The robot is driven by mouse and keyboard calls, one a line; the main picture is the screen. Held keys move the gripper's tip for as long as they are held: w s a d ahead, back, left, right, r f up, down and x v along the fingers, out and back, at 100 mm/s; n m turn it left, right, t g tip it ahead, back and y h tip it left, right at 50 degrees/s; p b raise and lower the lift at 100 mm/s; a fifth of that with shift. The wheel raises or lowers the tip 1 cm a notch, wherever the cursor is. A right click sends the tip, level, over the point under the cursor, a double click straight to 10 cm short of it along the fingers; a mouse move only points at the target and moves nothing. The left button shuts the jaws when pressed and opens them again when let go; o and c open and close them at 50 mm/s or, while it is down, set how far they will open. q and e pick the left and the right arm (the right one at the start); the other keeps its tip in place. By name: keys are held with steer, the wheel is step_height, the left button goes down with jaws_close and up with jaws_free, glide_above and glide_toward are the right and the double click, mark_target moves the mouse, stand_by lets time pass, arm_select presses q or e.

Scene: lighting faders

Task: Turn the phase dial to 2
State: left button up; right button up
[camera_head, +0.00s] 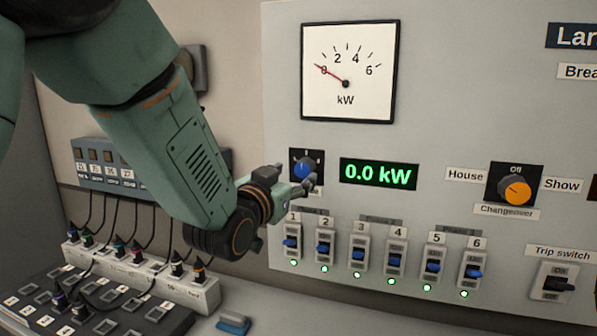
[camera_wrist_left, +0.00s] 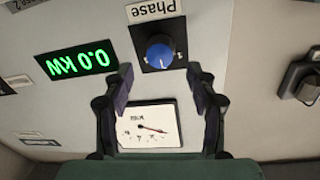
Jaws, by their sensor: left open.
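The phase dial is a blue round knob on a black square plate (camera_head: 306,168), set in the grey panel left of the green display. The knob also shows in the left wrist view (camera_wrist_left: 159,53), upside down, with a "Phase" label (camera_wrist_left: 155,9) beside its plate. Its pointer setting is too small to read surely. My left gripper (camera_head: 300,186) is at the dial's lower edge in the head view and hides part of the label. In the wrist view my left gripper's fingers (camera_wrist_left: 160,88) are spread apart with nothing between them, short of the knob. My right gripper is out of view.
A green display (camera_head: 378,173) reads 0.0 kW, and a kW meter (camera_head: 349,71) above has its needle at 0. Several breakers (camera_head: 359,254) with lit green lamps sit below the dial. An orange changeover knob (camera_head: 515,190) is to the right. Cables and a fader desk (camera_head: 110,315) lie lower left.

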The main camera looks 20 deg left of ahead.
mark_target(302, 169)
arm_select(q)
steer(key=w, duration=0.4)
steer(key=shift+w+d+f+p, duration=0.1)
steer(key=shift+w+d+p, duration=0.1)
steer(key=shift+p, duration=0.1)
steer(key=shift+s, duration=0.15)
steer(key=shift+s, duration=0.1)
